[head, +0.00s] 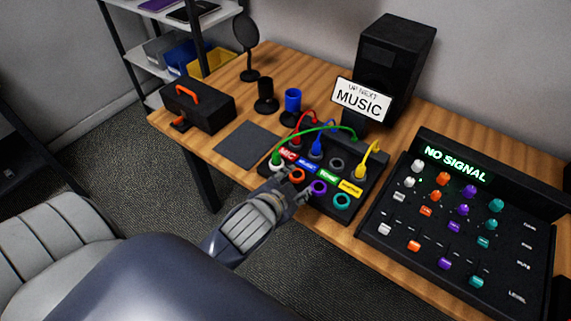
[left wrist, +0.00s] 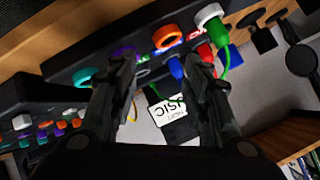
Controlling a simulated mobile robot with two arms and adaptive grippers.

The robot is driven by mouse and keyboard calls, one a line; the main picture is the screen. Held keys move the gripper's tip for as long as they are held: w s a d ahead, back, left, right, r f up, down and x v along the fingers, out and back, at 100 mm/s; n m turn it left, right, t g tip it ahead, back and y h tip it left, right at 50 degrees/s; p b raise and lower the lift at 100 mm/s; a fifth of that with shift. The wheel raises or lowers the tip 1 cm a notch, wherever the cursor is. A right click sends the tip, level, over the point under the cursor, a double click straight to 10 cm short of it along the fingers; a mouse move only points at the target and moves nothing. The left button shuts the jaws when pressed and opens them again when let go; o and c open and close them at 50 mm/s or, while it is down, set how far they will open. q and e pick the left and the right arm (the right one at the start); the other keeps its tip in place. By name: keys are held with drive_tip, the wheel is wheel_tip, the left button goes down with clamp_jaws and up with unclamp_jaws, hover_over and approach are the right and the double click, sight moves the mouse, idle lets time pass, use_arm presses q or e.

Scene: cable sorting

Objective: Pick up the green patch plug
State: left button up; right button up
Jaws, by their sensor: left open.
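The green patch plug (head: 276,159) stands at the left end of the front row of the black patch box (head: 378,190), in the white-ringed socket. Its green cable (head: 318,129) arcs over the box to the back. In the left wrist view the plug (left wrist: 217,32) is at upper right, by the white ring (left wrist: 210,14). My left gripper (head: 303,188) is over the front edge of the box, right of the plug. In the left wrist view its two fingers (left wrist: 162,62) are apart, and the green plug lies outside them. My right gripper is out of view.
Red (head: 296,141), blue (head: 316,150) and yellow (head: 361,171) plugs stand in the back row, cables rising. Orange (head: 297,175), purple (head: 318,187) and teal (head: 342,201) front rings look empty. A mixer (head: 400,226) is at right, a dark mat (head: 247,145) at left.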

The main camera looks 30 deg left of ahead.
use_arm(q)
drive_tip(key=w+d+r+m+t+h, duration=0.2)
drive_tip(key=w+d+r+m+t, duration=0.25)
drive_tip(key=r, duration=0.45)
drive_tip(key=w+d+r+m+t+h, duration=0.2)
drive_tip(key=w+r+m+t+h, duration=0.15)
drive_tip(key=w+r+m, duration=0.45)
drive_tip(key=s+d+r+m+g+h, duration=0.25)
drive_tip(key=d+m+g+h, duration=0.35)
drive_tip(key=m, duration=0.5)
drive_tip(key=s+d+r+m+g+h, duration=0.2)
drive_tip(key=d+r+m+g+h, duration=0.15)
drive_tip(key=d+m+h, duration=0.6)
drive_tip(key=m+g+y, duration=1)
drive_tip(key=m+y, duration=0.3)
drive_tip(key=y, duration=0.7)
hover_over(276, 154)
drive_tip(key=shift+t, duration=0.25)
drive_tip(key=f, duration=1.9)
drive_tip(key=shift+w+a+f+p, duration=0.15)
drive_tip(key=shift+w+a+p, duration=0.15)
drive_tip(key=shift+a+p, duration=0.1)
drive_tip(key=f, duration=0.1)
drive_tip(key=f+p, duration=0.1)
drive_tip(key=f, duration=0.2)
drive_tip(key=shift+s+d+f, duration=0.25)
drive_tip(key=shift+d+f, duration=0.05)
drive_tip(key=shift+d, duration=0.1)
drive_tip(key=shift+f, duration=0.45)
clamp_jaws()
